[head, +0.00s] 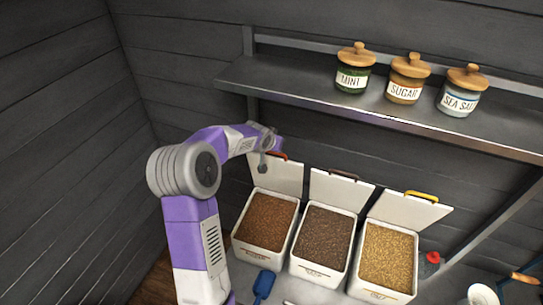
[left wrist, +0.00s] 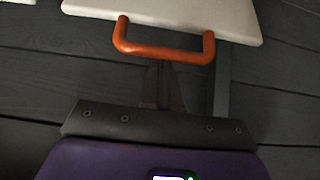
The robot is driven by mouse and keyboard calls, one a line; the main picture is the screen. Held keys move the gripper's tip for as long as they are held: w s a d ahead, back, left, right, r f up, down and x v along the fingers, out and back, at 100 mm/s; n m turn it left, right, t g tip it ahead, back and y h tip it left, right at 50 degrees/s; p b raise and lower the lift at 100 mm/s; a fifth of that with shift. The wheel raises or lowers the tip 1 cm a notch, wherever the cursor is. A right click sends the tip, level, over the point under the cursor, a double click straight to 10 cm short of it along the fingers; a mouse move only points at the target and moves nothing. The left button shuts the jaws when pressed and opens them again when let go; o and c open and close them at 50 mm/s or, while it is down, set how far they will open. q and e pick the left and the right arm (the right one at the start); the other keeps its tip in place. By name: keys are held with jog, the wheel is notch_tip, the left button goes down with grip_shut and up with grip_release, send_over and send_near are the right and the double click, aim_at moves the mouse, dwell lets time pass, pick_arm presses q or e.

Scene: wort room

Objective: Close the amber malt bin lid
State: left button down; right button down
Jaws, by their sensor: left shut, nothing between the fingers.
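Three white bins stand in a row with their lids standing open. The left bin (head: 262,252) holds reddish-brown grain; its lid (head: 285,177) has an orange handle (head: 279,156). The bin labels are too small to read, so I cannot confirm which is amber. My left gripper (head: 264,165) is shut and empty, close by the left lid's upper left edge. In the left wrist view, the orange handle (left wrist: 163,52) and white lid (left wrist: 175,10) lie just beyond the shut fingers (left wrist: 160,88). I cannot tell if they touch. My right gripper is not in view.
The middle bin (head: 322,272) and right bin (head: 380,294) stand close beside it. A metal shelf (head: 300,92) with mint, sugar and sea salt jars hangs above. A blue scoop (head: 264,283) lies in front. A dark plank wall is behind.

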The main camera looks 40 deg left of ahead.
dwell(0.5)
pick_arm(q)
jog(key=shift+s+d+f+b, duration=0.1)
jog(key=shift+s+f+b, duration=0.25)
jog(key=shift+b, duration=0.2)
jog(key=s+d+f+b, duration=0.3)
jog(key=s+f+b, duration=0.4)
jog(key=s+b, duration=0.1)
jog(key=s+d+f+b, duration=0.3)
jog(key=s+f+b, duration=0.3)
jog(key=s+b, duration=0.3)
jog(key=shift+s+d+f, duration=0.4)
jog(key=shift+s, duration=0.4)
jog(key=f+b, duration=0.1)
jog(key=s+f+b, duration=0.1)
jog(key=f+b, duration=0.1)
jog(key=s+f+b, duration=0.1)
jog(key=shift+s+d+f+b, duration=0.15)
jog(key=shift+d+f+b, duration=0.2)
jog(key=shift+d, duration=0.05)
